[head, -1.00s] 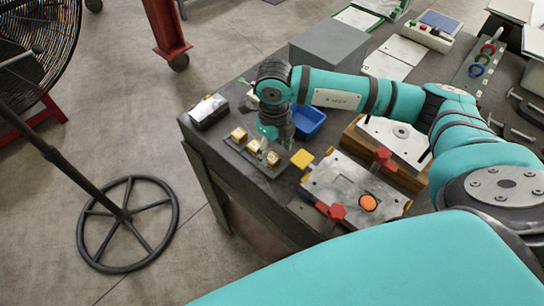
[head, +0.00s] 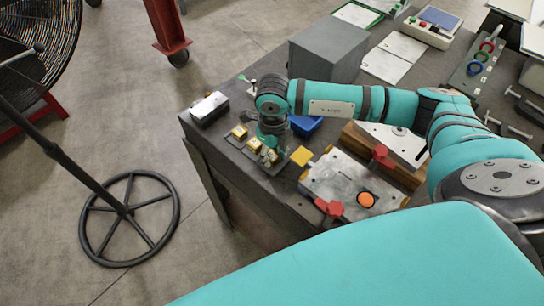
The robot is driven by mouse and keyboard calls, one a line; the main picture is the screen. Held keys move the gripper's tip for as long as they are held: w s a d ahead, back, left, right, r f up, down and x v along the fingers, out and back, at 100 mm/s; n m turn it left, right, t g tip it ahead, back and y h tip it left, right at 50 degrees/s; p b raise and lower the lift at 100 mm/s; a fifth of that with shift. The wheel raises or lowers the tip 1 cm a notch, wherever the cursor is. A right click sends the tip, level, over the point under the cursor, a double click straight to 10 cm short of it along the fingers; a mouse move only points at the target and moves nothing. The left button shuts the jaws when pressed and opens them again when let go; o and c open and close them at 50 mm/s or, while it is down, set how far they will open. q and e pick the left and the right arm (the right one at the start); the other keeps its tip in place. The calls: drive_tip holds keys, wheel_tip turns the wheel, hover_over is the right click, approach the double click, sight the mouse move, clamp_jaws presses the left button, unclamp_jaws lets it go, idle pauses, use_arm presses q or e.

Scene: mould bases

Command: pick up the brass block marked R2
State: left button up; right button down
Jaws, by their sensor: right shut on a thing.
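Several small brass blocks stand in a row on a dark holder (head: 236,145) near the table's left edge. One brass block (head: 240,131) is at the far left, and another brass block (head: 254,145) is in the middle. My right gripper (head: 269,154) points down at the right end of the row, shut on the rightmost brass block (head: 272,157), which its fingers partly hide. The block appears still at its place in the holder. The markings are too small to read, so I cannot tell which is R2. My left gripper is not in view.
A blue bin (head: 306,124) stands just behind my right gripper. A metal plate with red knobs (head: 345,183) lies to the right, with a yellow square (head: 301,156) beside it. A black-and-silver box (head: 209,108) stands left, and a grey box (head: 328,52) behind.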

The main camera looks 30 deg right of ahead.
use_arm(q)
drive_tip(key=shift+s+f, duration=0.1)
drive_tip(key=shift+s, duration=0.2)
use_arm(e)
drive_tip(key=shift+r, duration=0.15)
